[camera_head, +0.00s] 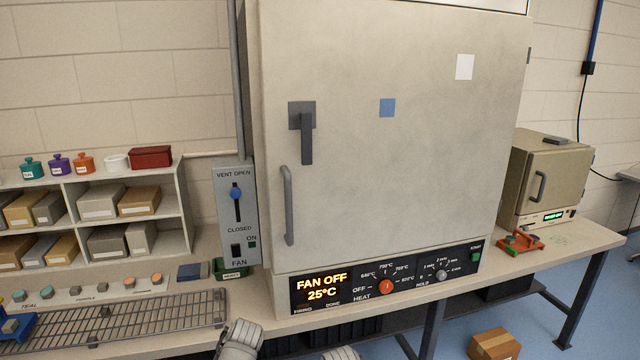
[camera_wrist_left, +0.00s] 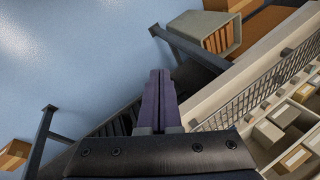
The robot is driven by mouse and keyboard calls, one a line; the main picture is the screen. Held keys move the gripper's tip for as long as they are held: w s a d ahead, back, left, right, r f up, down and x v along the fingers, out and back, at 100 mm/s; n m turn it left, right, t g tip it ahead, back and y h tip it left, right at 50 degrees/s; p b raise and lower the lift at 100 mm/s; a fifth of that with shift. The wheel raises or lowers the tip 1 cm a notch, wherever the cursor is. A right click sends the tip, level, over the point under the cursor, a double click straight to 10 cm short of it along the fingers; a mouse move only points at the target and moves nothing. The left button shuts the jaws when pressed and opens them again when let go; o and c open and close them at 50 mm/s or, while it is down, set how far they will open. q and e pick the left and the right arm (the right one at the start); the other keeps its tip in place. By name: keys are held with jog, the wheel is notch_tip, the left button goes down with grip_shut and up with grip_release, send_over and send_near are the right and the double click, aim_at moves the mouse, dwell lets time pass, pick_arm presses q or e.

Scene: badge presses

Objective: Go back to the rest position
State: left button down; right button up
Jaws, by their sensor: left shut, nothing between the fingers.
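My left gripper (camera_wrist_left: 160,78) shows in the left wrist view, its two dark fingers pressed together with nothing between them. In that view the fingers appear over the floor beside the bench edge. In the head view only pale parts of my arms show at the bottom edge, and no fingertips are visible. My right gripper is not in view. The large beige oven (camera_head: 420,150) stands on the bench with its door closed. Its display (camera_head: 321,287) reads FAN OFF and 25°C.
The bench (camera_head: 385,318) runs along the wall. A wire rack (camera_head: 150,322) and a shelf of boxes (camera_head: 185,190) are at left. A small oven (camera_head: 530,175) and an orange tool (camera_head: 520,243) are at right. A cardboard box (camera_head: 493,345) lies on the floor.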

pick_arm(q)
jog(key=s+d+r+m+g+h+p, duration=0.1)
jog(key=s+d+p, duration=0.1)
jog(key=s+d, duration=0.3)
jog(key=s+d+r+m+g+h+p, duration=0.1)
jog(key=s+d, duration=0.4)
jog(key=d, duration=0.7)
jog(key=shift+s+h+p, duration=0.35)
jog(key=shift+h+p, duration=0.1)
jog(key=shift+h, duration=0.15)
dwell(0.8)
